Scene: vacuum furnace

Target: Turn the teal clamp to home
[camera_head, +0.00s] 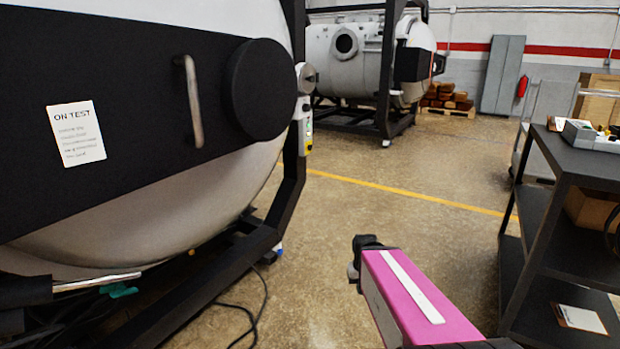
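A small teal part (118,291), which looks like the teal clamp, shows at the lower left under the furnace's round door. It sits just below a shiny metal rod (97,283). Most of it is hidden or in shadow, so I cannot tell which way it is turned. My arm shows at the lower middle as a pink link with a white stripe and a dark joint at its far end, well to the right of the teal part and apart from it. I cannot make out my gripper's fingers.
The near furnace (150,215) fills the left, with a door handle (193,100) and an "ON TEST" sheet (76,133). Its black frame (225,285) and a cable (255,315) lie between the arm and the teal part. A black shelf cart (560,245) stands right. Middle floor is clear.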

